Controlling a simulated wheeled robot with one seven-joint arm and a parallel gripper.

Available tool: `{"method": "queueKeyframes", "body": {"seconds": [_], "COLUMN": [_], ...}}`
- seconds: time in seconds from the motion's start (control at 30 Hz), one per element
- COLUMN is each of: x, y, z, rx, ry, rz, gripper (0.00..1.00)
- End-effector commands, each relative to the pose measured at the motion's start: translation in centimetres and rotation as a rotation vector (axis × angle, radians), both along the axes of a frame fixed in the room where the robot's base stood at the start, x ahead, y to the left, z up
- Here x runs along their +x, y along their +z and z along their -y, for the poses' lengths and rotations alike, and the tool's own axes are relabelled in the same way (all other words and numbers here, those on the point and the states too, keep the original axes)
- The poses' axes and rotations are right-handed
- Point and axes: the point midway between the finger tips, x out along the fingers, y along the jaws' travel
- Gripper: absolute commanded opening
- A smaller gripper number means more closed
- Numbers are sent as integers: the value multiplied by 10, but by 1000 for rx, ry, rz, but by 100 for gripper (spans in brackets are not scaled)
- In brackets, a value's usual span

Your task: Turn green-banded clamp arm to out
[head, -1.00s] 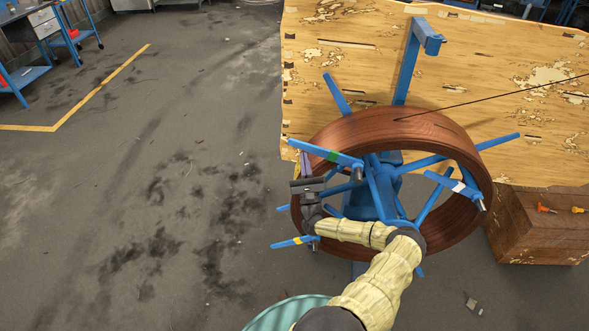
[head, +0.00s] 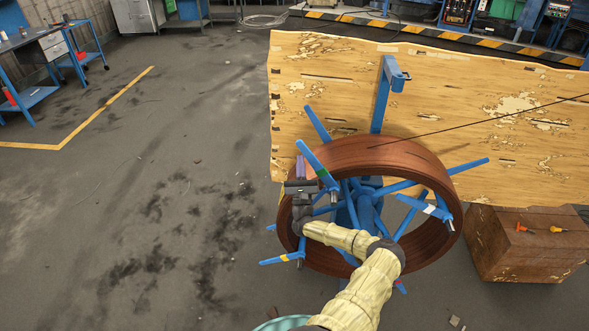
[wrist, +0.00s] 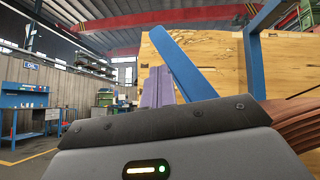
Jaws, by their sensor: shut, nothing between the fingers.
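The green-banded clamp arm (head: 310,157) is a blue bar at the upper left of the coil. It slants steeply, with its free end up and left, and its green band is near the hub end. In the wrist view the blue bar (wrist: 183,62) rises just right of my fingers. My gripper (head: 300,168), with purple fingers, is shut and empty, close beside the bar's left side. The fingers also show in the wrist view (wrist: 157,88). I cannot tell whether they touch the bar. The reddish-brown pipe coil (head: 400,153) sits around the blue reel.
A yellow-banded arm (head: 281,258) is at lower left and a white-banded arm (head: 424,207) at right. A blue post (head: 380,100) stands behind the coil before a wooden panel (head: 450,95). A wooden crate (head: 520,255) is at right. Floor at left is clear.

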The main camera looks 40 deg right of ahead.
Motion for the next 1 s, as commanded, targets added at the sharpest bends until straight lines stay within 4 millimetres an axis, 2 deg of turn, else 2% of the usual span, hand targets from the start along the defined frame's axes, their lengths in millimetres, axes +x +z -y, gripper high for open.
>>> {"method": "queueKeyframes", "body": {"seconds": [0.63,0.77,1.0], "x": [-2,-8,-30], "y": [-2,-11,-9], "z": [2,-3,-24], "rx": [12,13,14], "ry": [-3,-2,-2], "rz": [12,14,14], "gripper": [0,0,0]}}
